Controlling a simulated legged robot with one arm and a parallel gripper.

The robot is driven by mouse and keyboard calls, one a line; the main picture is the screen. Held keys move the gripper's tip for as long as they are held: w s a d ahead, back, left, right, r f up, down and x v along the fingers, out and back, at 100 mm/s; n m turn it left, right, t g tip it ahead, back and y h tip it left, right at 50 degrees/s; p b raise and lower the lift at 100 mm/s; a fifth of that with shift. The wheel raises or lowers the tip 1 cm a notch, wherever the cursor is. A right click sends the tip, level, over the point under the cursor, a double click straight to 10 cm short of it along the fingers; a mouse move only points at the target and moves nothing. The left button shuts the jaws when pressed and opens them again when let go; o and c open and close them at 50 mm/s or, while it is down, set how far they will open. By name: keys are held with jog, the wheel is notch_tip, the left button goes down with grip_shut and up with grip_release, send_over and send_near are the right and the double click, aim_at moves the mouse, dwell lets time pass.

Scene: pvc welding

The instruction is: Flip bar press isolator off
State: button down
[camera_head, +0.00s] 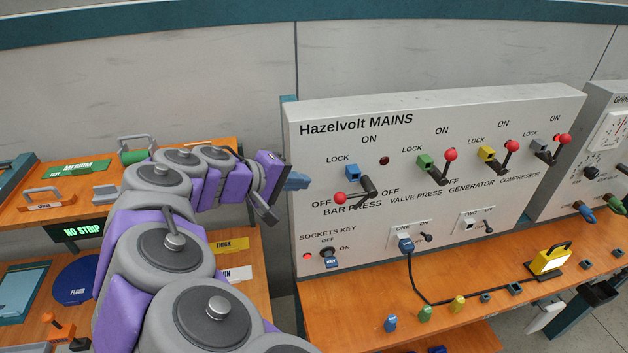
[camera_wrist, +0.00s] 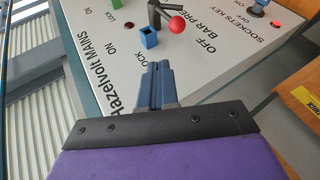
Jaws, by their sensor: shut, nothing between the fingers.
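The bar press isolator is a dark lever (camera_head: 368,187) with a red ball knob (camera_head: 340,198) on the Hazelvolt MAINS panel (camera_head: 330,110). The lever points left, with its knob beside the OFF label. A blue lock block (camera_head: 352,172) sits just above it, and a dark red lamp (camera_head: 384,160) is to its upper right. My gripper (camera_head: 298,181) is shut and empty at the panel's left edge, left of the knob and apart from it. In the wrist view, my blue-grey fingers (camera_wrist: 158,85) point toward the panel, with the red knob (camera_wrist: 177,24) beyond their tips.
The valve press (camera_head: 451,154), generator (camera_head: 513,146) and compressor (camera_head: 565,139) knobs are up toward ON. A sockets key (camera_head: 329,257) and a plugged blue connector (camera_head: 406,245) are below. An orange bench (camera_head: 350,305) runs under the panel. Shelves with tools stand left.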

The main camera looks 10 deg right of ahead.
jog(key=shift+v, duration=0.95)
